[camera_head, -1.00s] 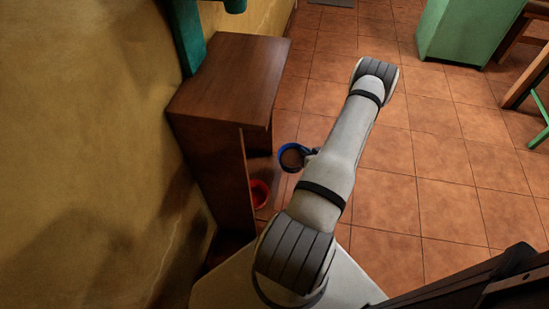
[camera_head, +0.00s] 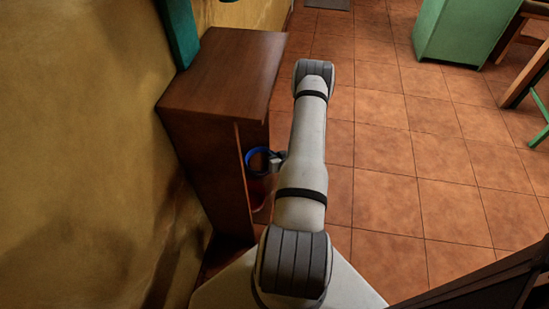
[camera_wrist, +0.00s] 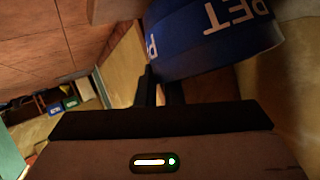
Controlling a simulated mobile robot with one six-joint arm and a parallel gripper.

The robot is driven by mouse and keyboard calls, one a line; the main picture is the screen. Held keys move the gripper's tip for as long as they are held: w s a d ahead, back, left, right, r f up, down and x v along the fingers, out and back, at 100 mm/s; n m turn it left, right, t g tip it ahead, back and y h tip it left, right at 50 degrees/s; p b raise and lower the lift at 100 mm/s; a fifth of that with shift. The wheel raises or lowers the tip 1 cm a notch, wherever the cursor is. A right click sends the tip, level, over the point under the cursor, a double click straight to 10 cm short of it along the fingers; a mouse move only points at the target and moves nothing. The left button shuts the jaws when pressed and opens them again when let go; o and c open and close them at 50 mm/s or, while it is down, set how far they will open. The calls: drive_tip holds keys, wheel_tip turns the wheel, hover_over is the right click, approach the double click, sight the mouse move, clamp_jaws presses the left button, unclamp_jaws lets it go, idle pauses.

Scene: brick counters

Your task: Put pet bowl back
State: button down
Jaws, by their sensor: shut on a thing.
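The blue pet bowl (camera_head: 257,160) with white lettering is at the open right side of the brown wooden cabinet. It fills the top of the wrist view (camera_wrist: 205,40), where the letters "PET" show. My gripper (camera_head: 275,158) is shut on the bowl's side; in the wrist view its dark fingers (camera_wrist: 160,85) meet the bowl's lower edge. A red bowl (camera_head: 259,192) sits low in the cabinet, just below the blue one in the picture and partly hidden by it and my arm.
The wooden cabinet (camera_head: 228,75) stands against the yellow wall (camera_head: 75,120), its top bare. A green cabinet (camera_head: 457,30) and a wooden stool (camera_head: 530,65) stand at the upper right. The tiled floor (camera_head: 400,150) between is clear.

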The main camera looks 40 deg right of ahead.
drive_tip(key=shift+w+a+f+b, duration=0.1)
drive_tip(key=shift+f+b, duration=0.1)
drive_tip(key=shift+f, duration=0.25)
drive_tip(key=shift+w+f+b, duration=0.1)
drive_tip(key=shift+f+b, duration=0.05)
drive_tip(key=shift+f, duration=0.3)
drive_tip(key=shift+r, duration=0.1)
drive_tip(key=c, duration=1.5)
unclamp_jaws()
drive_tip(key=shift+c, duration=0.2)
drive_tip(key=p+v, duration=0.3)
drive_tip(key=v, duration=0.9)
drive_tip(key=shift+p, duration=0.3)
drive_tip(key=shift+s+a, duration=0.1)
